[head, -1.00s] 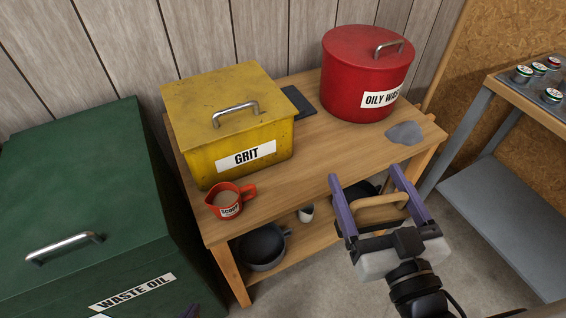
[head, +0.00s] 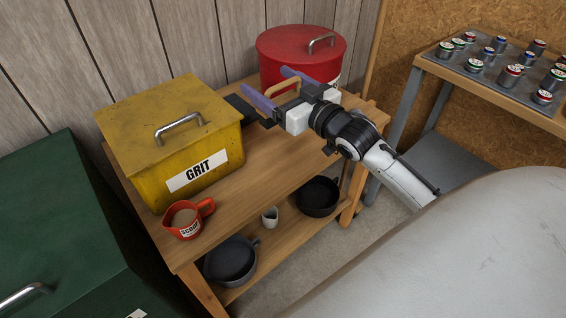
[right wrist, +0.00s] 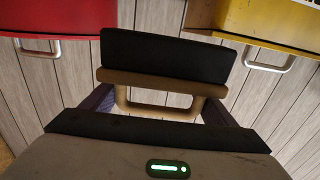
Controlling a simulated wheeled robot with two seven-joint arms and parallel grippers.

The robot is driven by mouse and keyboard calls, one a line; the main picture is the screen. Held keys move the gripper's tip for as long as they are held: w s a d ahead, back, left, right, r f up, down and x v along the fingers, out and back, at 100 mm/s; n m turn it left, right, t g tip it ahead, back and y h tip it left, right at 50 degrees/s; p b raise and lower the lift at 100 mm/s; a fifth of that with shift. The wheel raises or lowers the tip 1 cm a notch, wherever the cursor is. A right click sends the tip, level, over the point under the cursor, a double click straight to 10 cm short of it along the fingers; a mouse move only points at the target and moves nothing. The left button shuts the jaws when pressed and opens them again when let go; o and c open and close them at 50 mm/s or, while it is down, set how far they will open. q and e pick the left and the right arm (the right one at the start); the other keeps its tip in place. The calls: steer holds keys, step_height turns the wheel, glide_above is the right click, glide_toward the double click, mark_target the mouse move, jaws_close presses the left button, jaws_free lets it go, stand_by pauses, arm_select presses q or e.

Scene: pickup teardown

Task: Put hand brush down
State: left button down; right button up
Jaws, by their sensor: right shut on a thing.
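The hand brush has a tan loop handle and a dark block, seen clearly in the right wrist view (right wrist: 165,58). My right gripper (head: 270,90) is shut on its handle, with a purple finger on either side. It holds the brush over the back of the wooden bench (head: 275,150), between the yellow GRIT box (head: 165,130) and the red OILY WASTE bin (head: 300,50). In the head view the brush's dark part merges with a dark flat patch beside the GRIT box; I cannot tell whether it touches the bench. My left gripper is out of view.
A red scoop cup (head: 184,220) stands at the bench's front left. Dark pans and a small white cup (head: 270,216) are on the lower shelf. A green bin (head: 65,220) is at left, a table of cans (head: 490,75) at right. The bench middle is clear.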

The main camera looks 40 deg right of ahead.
steer(key=f+b, duration=0.1)
steer(key=f, duration=0.7)
steer(key=f+b, duration=0.1)
steer(key=f, duration=0.8)
steer(key=shift+w+d+f, duration=0.1)
steer(key=shift+w+d, duration=0.1)
steer(key=shift+f, duration=0.15)
steer(key=shift+f+b, duration=0.15)
steer(key=shift+b, duration=0.2)
steer(key=o, duration=0.9)
